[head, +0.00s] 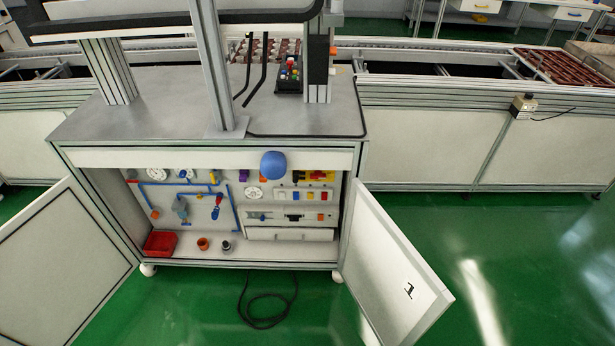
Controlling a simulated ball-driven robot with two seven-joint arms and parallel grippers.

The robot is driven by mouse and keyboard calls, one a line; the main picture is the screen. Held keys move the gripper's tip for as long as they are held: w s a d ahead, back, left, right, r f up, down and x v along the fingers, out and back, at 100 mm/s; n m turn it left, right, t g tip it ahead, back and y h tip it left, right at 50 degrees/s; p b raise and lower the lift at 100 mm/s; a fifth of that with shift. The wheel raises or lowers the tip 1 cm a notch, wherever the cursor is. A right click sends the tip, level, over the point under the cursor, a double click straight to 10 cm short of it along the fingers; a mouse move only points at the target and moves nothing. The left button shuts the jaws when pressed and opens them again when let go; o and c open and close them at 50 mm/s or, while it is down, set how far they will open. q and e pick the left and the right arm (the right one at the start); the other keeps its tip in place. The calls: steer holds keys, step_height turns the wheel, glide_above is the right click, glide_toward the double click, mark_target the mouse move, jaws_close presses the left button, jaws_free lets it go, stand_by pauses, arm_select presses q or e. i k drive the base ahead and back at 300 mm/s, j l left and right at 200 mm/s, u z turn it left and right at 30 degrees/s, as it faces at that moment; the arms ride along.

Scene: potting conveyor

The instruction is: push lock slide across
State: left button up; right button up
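The open cabinet under the workbench holds a white control panel (235,200). At its lower right is a pale strip with small grey and dark fittings (293,217), which look like a slide or latch. They are too small to tell which is the lock slide or how it stands. Neither of my grippers shows in the head view.
Two cabinet doors, left (62,262) and right (392,265), stand open. A blue rounded thing (273,165) shows before the cabinet's top edge. A red bin (160,244) sits inside. A black cable (266,308) lies on the green floor.

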mark_target(296, 174)
steer(key=j+z, duration=0.25)
steer(key=j, duration=0.4)
steer(key=j+z, duration=0.25)
steer(key=j, duration=0.4)
steer(key=k+j, duration=0.15)
